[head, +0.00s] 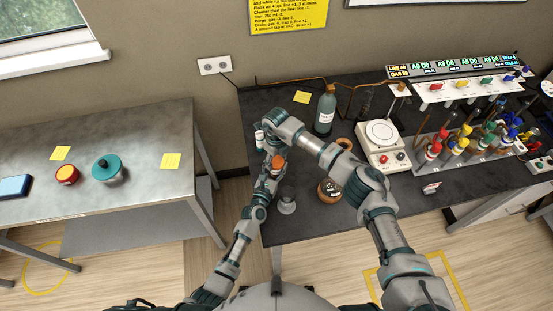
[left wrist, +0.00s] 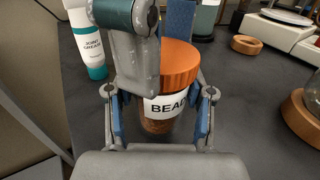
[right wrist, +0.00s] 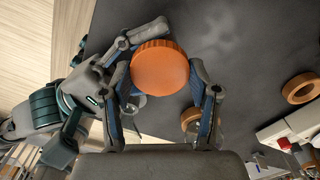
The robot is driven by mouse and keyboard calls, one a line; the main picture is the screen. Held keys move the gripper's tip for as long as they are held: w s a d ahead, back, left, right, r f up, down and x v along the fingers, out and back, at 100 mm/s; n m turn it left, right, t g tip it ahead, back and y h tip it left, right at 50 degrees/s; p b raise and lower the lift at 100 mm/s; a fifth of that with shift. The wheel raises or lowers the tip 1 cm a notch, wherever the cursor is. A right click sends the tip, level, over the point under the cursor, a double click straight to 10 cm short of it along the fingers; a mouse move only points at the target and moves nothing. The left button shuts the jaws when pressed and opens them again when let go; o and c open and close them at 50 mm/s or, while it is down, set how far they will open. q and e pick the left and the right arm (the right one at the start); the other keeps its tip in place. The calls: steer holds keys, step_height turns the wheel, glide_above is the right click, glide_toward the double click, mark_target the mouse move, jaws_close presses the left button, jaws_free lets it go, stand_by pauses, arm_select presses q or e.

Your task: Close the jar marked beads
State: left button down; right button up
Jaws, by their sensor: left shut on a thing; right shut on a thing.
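My right gripper (right wrist: 163,72) is shut on the lid from above, fingers on opposite sides. Part of my right gripper hides some of the jar and lid in the left wrist view. I cannot tell whether the lid is threaded tight.
A joint grease tube (left wrist: 88,45) stands beside the jar. A cork ring (left wrist: 246,45) and a round flask on another cork ring (head: 329,190) lie to the right. A green bottle (head: 325,112) and a hotplate (head: 382,138) stand behind. The bench's left edge is close.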

arm_select(q)
steer(key=shift+s+d, duration=0.1)
steer(key=shift+d, duration=0.1)
arm_select(e)
steer(key=m, duration=0.5)
steer(key=shift+w, duration=0.15)
steer(key=m, duration=0.9)
steer(key=shift+m, duration=0.3)
steer(key=o, duration=1.3)
arm_select(q)
steer(key=shift+a, duration=0.1)
arm_select(e)
steer(key=shift+r, duration=0.1)
step_height(320, 180, up, 4)
steer(key=shift+r, duration=0.1)
